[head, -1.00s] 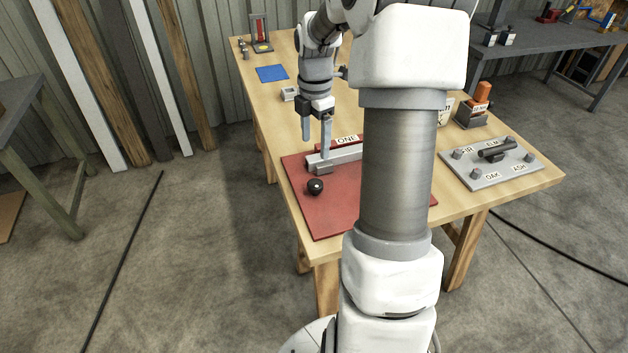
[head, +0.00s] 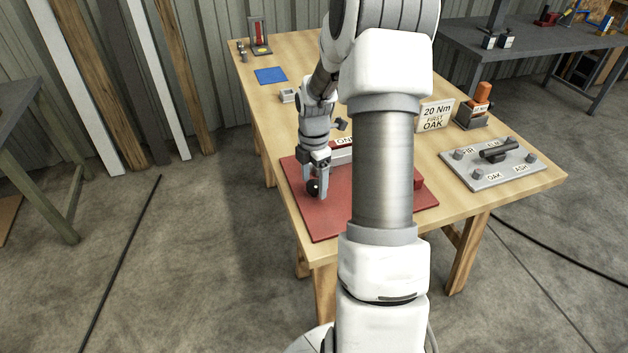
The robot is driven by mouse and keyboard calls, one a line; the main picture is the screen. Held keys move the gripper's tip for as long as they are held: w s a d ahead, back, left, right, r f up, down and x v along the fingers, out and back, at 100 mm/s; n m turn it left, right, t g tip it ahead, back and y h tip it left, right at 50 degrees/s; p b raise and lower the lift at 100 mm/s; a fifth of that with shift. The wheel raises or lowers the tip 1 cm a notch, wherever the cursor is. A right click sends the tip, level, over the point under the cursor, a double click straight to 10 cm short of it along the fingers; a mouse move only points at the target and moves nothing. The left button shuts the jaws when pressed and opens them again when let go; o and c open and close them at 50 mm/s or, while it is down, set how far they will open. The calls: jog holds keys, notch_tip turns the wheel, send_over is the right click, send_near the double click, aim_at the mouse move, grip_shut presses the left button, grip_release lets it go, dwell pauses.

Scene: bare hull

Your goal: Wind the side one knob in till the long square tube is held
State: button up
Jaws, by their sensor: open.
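The black round knob (head: 312,187) is on the red board (head: 325,223) near its left side. My gripper (head: 314,190) points down over it, open, with one finger on each side of the knob. I cannot tell whether the fingers touch it. The long square tube (head: 342,157) is a grey bar behind the gripper, partly hidden by my gripper and arm. The label ONE (head: 345,141) stands behind the tube, its right end covered by my arm.
To the right a grey plate (head: 490,180) holds several labelled pegs and a dark handle. A sign reading 20 Nm FIRST OAK (head: 435,115) and an orange-topped block (head: 480,100) stand behind it. A blue square (head: 270,75) lies at the back left.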

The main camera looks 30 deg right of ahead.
grip_shut()
dwell(0.4)
